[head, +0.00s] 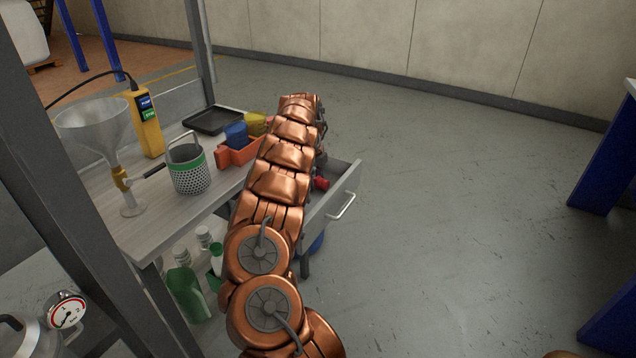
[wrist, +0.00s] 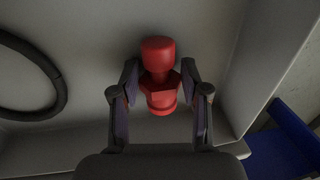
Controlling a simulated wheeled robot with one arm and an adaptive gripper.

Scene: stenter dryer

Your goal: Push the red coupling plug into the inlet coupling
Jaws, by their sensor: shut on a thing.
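The red coupling plug (wrist: 160,82) is between the two fingers of my gripper (wrist: 160,80) in the wrist view. The fingers are shut on its middle, and its rounded red head sticks out beyond them. In the head view a bit of the red plug (head: 320,183) shows inside the open drawer (head: 345,196), just right of my copper arm. My arm hides my gripper there. I cannot tell whether the plug still touches the drawer floor. I do not see the inlet coupling in either view.
A black ring (wrist: 60,96) lies left of the plug. The bench (head: 160,215) holds a funnel on a stand (head: 98,125), a perforated cup (head: 188,172), a yellow device (head: 147,125) and an orange bin (head: 236,153). Green bottles (head: 186,290) stand below.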

